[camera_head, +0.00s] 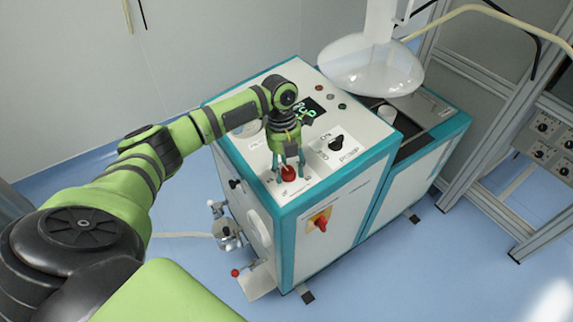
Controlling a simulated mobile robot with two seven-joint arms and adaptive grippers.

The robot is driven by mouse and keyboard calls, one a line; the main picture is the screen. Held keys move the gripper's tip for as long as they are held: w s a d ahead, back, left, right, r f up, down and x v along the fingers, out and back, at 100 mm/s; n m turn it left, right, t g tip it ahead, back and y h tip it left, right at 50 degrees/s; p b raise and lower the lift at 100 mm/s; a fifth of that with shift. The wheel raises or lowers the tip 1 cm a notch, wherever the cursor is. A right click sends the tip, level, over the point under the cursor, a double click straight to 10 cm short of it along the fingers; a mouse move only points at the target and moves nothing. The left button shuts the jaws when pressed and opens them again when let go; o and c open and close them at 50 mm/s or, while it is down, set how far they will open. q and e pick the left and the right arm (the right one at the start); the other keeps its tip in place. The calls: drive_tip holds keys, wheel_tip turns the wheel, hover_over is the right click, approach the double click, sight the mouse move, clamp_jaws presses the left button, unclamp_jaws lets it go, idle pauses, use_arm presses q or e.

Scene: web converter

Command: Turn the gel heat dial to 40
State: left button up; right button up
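The white and teal machine (345,195) stands on the floor, with its control panel on top. A small display (309,107) there shows green digits, too slanted and small to read surely. A black dial (336,143) with lettering sits right of my gripper. I cannot tell which control is the gel heat dial; a pale round part (249,128) is partly hidden by my arm. My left gripper (288,168) points down over the panel, its fingers on either side of a red knob (288,174). Whether they touch it is unclear. My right gripper is not in view.
A red and yellow switch (319,222) is on the machine's front side. A clear domed cover (371,66) hangs over its far part. Valves (228,232) stick out at the left side. A metal frame with a dial panel (552,146) stands at right. The blue floor in front is clear.

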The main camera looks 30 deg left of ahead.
use_arm(q)
drive_tip(key=shift+r, duration=0.1)
drive_tip(key=shift+w+a+r, duration=0.1)
drive_tip(key=shift+a+r, duration=0.1)
drive_tip(key=shift+r, duration=0.25)
wheel_tip(320, 180, up, 11)
drive_tip(key=a, duration=0.1)
drive_tip(key=shift+w+a, duration=0.15)
drive_tip(key=shift+w, duration=0.1)
